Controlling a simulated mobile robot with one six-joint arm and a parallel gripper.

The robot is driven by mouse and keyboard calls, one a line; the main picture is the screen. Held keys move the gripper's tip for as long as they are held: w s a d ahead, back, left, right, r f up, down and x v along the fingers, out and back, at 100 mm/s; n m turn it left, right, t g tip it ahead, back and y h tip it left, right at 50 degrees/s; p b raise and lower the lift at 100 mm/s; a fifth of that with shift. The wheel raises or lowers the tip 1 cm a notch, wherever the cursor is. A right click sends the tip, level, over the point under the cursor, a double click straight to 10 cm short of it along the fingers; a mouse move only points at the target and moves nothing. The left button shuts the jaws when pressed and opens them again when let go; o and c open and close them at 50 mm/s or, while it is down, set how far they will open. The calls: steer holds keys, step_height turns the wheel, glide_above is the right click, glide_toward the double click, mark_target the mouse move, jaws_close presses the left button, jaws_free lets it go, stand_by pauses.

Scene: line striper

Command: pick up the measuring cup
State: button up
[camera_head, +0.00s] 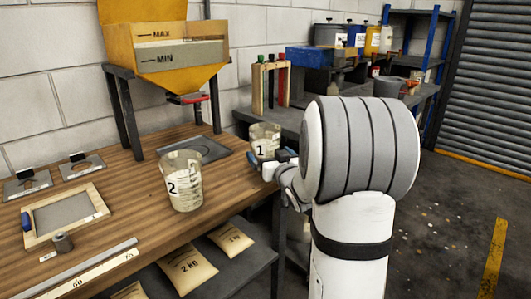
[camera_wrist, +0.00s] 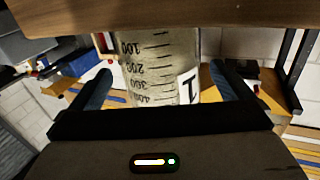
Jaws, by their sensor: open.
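A clear measuring cup marked 1 (camera_head: 264,132) stands upright at the right end of the wooden bench. A second clear measuring cup marked 2 (camera_head: 183,188) stands nearer, to its left. My arm hides part of the bench's right end in the head view.
The wooden bench (camera_head: 130,195) carries a yellow hopper (camera_head: 170,55) on dark legs, a dark plate (camera_head: 203,150) behind cup 2, and a framed tray (camera_head: 65,214) at left. Bags (camera_head: 188,270) lie on a lower shelf. The floor (camera_head: 440,220) at right is mostly open.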

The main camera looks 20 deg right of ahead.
steer(key=w, duration=0.4)
steer(key=shift+w+d, duration=0.1)
steer(key=shift+w, duration=0.1)
steer(key=shift+r, duration=0.1)
steer(key=shift+c, duration=0.2)
steer(key=c, duration=1.4)
